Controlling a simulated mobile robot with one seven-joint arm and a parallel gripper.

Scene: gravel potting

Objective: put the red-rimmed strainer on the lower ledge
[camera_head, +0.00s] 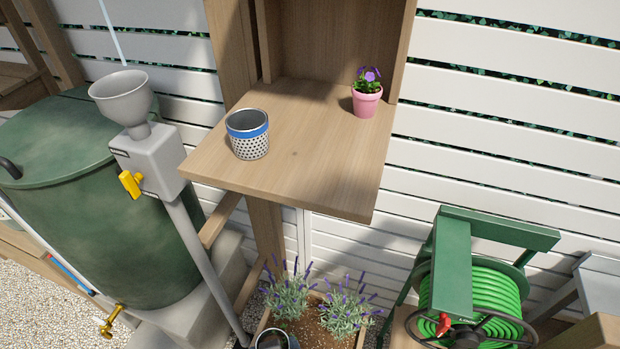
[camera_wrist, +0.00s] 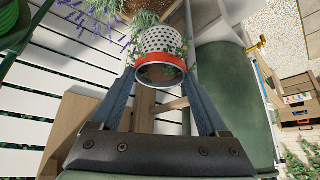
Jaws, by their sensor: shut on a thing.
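The red-rimmed strainer (camera_wrist: 161,40) is a white perforated cup in the wrist view, its red rim facing the camera. My gripper (camera_wrist: 160,75) is shut on it, with one blue-grey finger on each side near the rim. Neither my gripper nor this strainer can be made out in the head view. A wooden ledge (camera_head: 310,188) shows in the head view; I cannot tell whether it is the lower one. A blue-rimmed strainer (camera_head: 248,140) stands upright on its left part.
A pink flowerpot (camera_head: 366,103) stands at the ledge's back right. A grey funnel (camera_head: 122,98) on a post and a green barrel (camera_head: 85,215) are left of it. A green hose reel (camera_head: 480,290) is lower right; lavender (camera_head: 345,305) grows below. The ledge's front right is clear.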

